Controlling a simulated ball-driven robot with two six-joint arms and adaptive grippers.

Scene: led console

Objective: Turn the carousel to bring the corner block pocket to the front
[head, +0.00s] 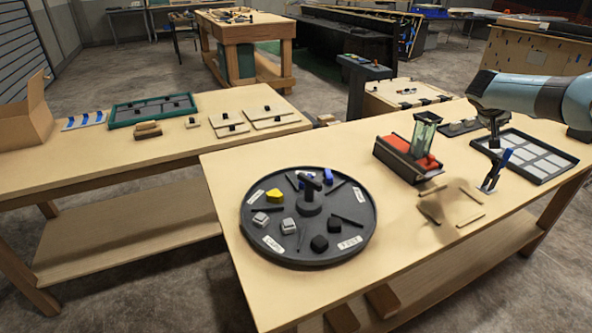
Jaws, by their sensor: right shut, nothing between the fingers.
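The carousel (310,262) is a round black tray with a raised rim on the near table. My right gripper (494,142) is shut and empty, well right of the carousel, pointing down. My left gripper is out of view.
A red-and-black bin with a clear hopper (423,135) stands between carousel and right gripper. Another table (60,185) stands at left.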

